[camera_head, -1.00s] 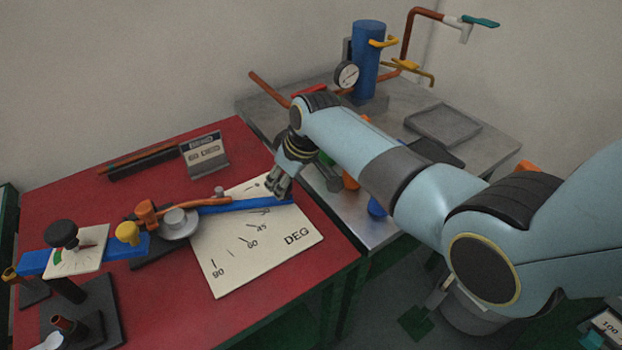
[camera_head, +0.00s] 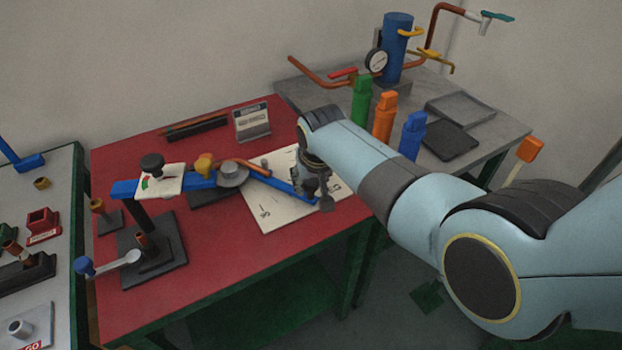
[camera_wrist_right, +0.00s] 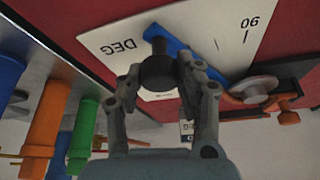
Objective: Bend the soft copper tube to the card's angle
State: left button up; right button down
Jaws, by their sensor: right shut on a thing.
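My right gripper (camera_head: 316,192) is shut on the black knob (camera_wrist_right: 158,71) at the free end of the bender's blue lever (camera_head: 286,184). In the right wrist view, the knob sits between the two fingers of the gripper (camera_wrist_right: 158,80). The orange copper tube (camera_head: 246,165) lies by the grey round former (camera_head: 232,175); its far part is near the lever and its exact bend is hard to tell. The white degree plate (camera_head: 272,213) lies under the lever, partly hidden by my arm. The card (camera_head: 252,122) stands behind the bender, its writing too small to read. My left gripper is out of view.
A dark rack (camera_head: 196,131) lies at the red table's back edge. Green (camera_head: 362,100), orange (camera_head: 384,116) and blue (camera_head: 412,136) handled pieces stand on the grey bench beyond my arm. A crank (camera_head: 112,262) projects at the front left.

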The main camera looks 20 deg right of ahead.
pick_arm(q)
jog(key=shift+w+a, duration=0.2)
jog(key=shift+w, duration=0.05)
pick_arm(e)
jog(key=shift+a, duration=0.1)
jog(key=c, duration=0.9)
grip_release()
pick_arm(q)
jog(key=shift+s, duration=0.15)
pick_arm(e)
jog(key=shift+v, duration=3.75)
